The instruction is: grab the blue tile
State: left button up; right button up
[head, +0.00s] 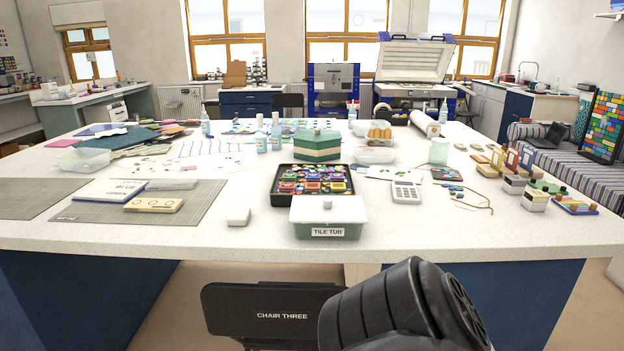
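I cannot single out one blue tile. A black tray (347,199) on the white table holds several small coloured pieces, some of them bluish, too small to tell apart. In front of it stands a green tub labelled TILE TUB (299,231), with a white lid (327,208) on it that hides its contents. Small blue pieces (455,189) lie right of the calculator. A black link of my arm shows at the bottom, right of centre. Neither of my grippers is in view.
A black chair labelled CHAIR THREE (255,316) stands before the table (130,233). A green box (317,150) is behind the tray, a calculator (405,194) right of the tub, a white block (238,217) left. The front table strip is mostly clear.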

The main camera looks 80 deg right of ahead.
aim_at(312, 177)
jog(key=z, duration=1.5)
